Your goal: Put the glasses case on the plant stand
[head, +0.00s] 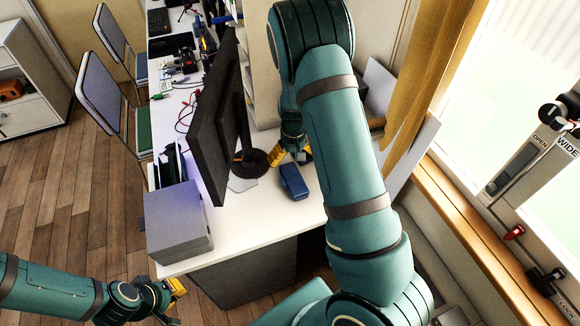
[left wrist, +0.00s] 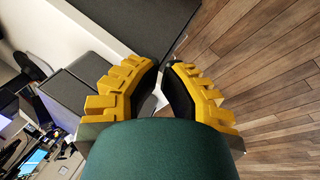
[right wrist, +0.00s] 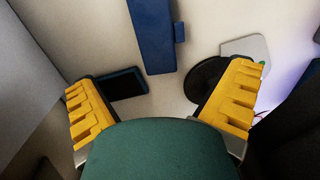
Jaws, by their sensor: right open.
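A blue oblong object with a small side tab (head: 294,180) lies on the white desk; it also shows at the top of the right wrist view (right wrist: 153,35). A small dark, flat case-like object (right wrist: 121,84) lies by the left finger in that view. I cannot tell which is the glasses case. My right gripper (head: 290,152) is open and empty, just above the desk behind the blue object; its fingers spread wide in the right wrist view (right wrist: 163,82). My left gripper (head: 174,296) is shut and empty, low over the floor, its tips nearly together (left wrist: 164,70). I cannot make out a plant stand.
A dark monitor (head: 217,118) stands left of my right gripper, near a black disc (head: 253,162). A grey box (head: 178,222) sits at the desk's near left corner. A curtain (head: 425,80) and window are to the right.

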